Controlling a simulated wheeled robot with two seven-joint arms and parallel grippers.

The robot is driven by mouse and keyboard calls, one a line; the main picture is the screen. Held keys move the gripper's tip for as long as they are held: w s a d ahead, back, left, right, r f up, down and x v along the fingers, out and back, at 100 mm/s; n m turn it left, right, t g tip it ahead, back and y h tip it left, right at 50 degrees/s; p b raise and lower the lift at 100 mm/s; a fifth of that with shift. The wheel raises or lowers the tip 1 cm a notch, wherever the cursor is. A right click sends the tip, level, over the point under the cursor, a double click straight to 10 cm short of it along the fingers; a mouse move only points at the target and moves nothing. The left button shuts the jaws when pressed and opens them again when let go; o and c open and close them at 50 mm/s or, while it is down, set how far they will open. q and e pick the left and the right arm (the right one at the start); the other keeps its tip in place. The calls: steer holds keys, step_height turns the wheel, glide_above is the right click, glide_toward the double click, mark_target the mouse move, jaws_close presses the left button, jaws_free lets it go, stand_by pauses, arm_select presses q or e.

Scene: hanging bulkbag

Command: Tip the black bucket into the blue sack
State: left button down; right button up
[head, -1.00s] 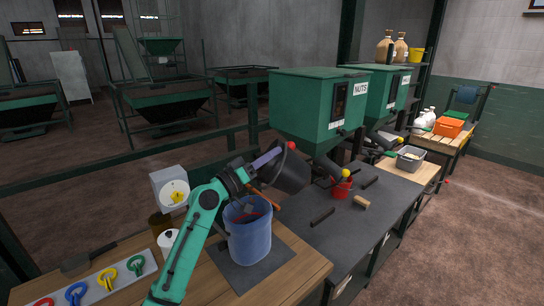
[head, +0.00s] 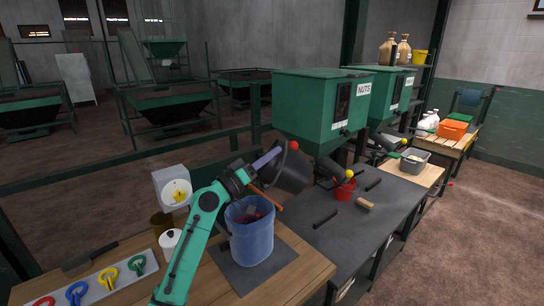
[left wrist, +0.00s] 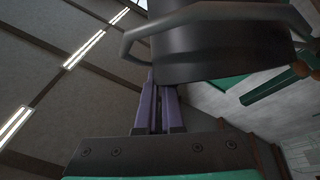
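The black bucket (head: 290,172) hangs tilted above and to the right of the open mouth of the blue sack (head: 251,240) in the head view. My left gripper (head: 267,158) has its purple fingers closed at the bucket's edge. In the left wrist view the fingers (left wrist: 157,110) are close together and reach up to the dark bucket (left wrist: 215,50), with its grey handle across the top. Dark and reddish bits show inside the sack's mouth. The bucket's inside is hidden. My right gripper is in neither view.
The green NUTS hopper (head: 318,110) stands close behind the bucket. A red pail (head: 344,188) and a wooden block (head: 365,204) are on the dark bench. A dial scale (head: 173,187), white pot (head: 170,240) and coloured-ring tray (head: 95,282) are left of the sack.

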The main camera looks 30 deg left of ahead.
mark_target(306, 166)
arm_select(q)
steer(key=shift+s+a+f+n+t+b, duration=0.3)
steer(key=shift+a+n+b, duration=0.15)
steer(key=shift+b, duration=0.85)
stand_by(0.8)
steer(key=shift+d+r, duration=0.1)
